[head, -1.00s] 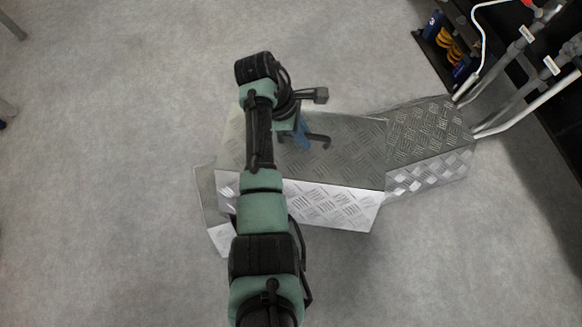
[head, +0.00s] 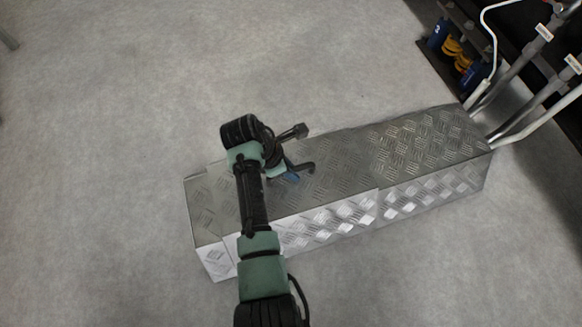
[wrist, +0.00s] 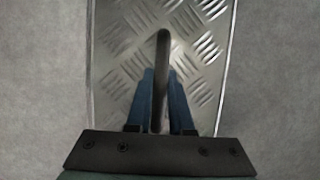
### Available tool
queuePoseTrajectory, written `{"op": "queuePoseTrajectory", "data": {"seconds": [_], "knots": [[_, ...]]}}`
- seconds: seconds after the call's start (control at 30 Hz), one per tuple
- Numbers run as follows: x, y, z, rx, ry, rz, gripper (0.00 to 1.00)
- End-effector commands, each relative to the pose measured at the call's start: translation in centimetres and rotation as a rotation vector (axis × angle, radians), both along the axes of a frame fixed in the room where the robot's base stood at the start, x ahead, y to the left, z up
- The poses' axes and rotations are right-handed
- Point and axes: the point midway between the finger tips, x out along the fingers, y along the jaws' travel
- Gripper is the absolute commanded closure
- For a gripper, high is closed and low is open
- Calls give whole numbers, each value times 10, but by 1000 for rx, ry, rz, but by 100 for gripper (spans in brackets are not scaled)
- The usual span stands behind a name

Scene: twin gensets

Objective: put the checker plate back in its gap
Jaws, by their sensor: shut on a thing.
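The checker plate (head: 335,180) is a bright, bent metal cover with a diamond tread, a top and a front face. It lies in line between two fixed tread-covered lengths, a short left one (head: 203,208) and a longer right one (head: 440,140). Small steps show at its edges; I cannot tell whether it sits flush or slightly above. My gripper (head: 291,177) is over the plate's top, its blue fingers shut on a dark handle (head: 307,168). In the wrist view the fingers (wrist: 160,100) clasp the handle (wrist: 163,50) above the tread. My arm hides part of the plate's left side.
Pale pipes (head: 535,85) rise at the right end of the covered run. A dark frame with blue and yellow parts (head: 455,45) stands at the upper right. Grey floor (head: 120,120) is clear on the left and in front.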

Motion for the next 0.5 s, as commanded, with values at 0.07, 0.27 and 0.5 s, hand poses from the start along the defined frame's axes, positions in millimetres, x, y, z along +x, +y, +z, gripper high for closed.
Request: {"op": "queuePoseTrajectory", "data": {"seconds": [0.07, 0.27, 0.5], "knots": [[3, 0, -1, -1, -8, 1, 100], [3, 0, -23, -1, -8, 1, 100], [3, 0, -35, -1, -8, 0, 100]]}}
